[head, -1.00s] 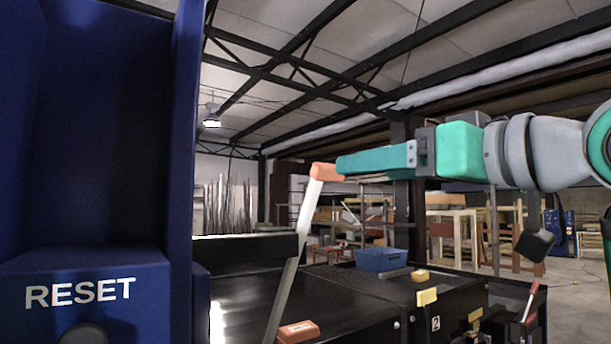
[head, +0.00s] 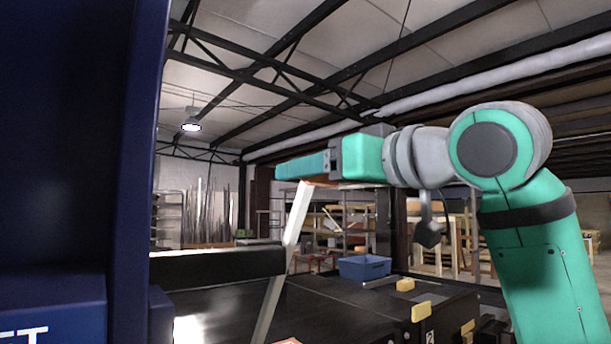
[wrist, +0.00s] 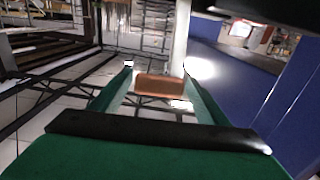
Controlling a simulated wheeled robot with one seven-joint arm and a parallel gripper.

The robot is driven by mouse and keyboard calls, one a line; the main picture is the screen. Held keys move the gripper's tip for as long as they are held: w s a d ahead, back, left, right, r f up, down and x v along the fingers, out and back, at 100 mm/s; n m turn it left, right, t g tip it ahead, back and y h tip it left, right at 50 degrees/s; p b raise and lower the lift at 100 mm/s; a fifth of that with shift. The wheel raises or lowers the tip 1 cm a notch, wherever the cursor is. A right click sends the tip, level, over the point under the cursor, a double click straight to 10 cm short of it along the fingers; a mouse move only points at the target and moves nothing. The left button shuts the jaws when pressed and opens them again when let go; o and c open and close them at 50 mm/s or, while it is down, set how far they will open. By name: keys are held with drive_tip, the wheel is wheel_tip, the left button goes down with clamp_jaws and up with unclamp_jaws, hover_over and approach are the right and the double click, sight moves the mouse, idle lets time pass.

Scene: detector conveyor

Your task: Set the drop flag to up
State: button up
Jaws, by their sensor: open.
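A pale, flat bar (head: 297,215), which I take to be the drop flag, stands steeply in the head view, leaning slightly right at its top. Its orange end (head: 308,184) is mostly hidden by my gripper (head: 290,167), which reaches in level from the right. In the wrist view the orange end (wrist: 158,87) appears between the two green fingers of my gripper (wrist: 155,80), which are apart. The pale bar (wrist: 181,35) runs up from it there. I cannot tell whether the fingers touch the orange end. The bar's foot is out of view.
A dark blue cabinet (head: 70,150) fills the left side. A black conveyor housing (head: 350,305) lies below, with a blue bin (head: 364,267) and yellow blocks (head: 421,311) on or near it. Racks stand behind. Space above is free.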

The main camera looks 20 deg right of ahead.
drive_tip(key=shift+x, duration=1.65)
drive_tip(key=shift+w+d, duration=0.1)
drive_tip(key=c, duration=1.5)
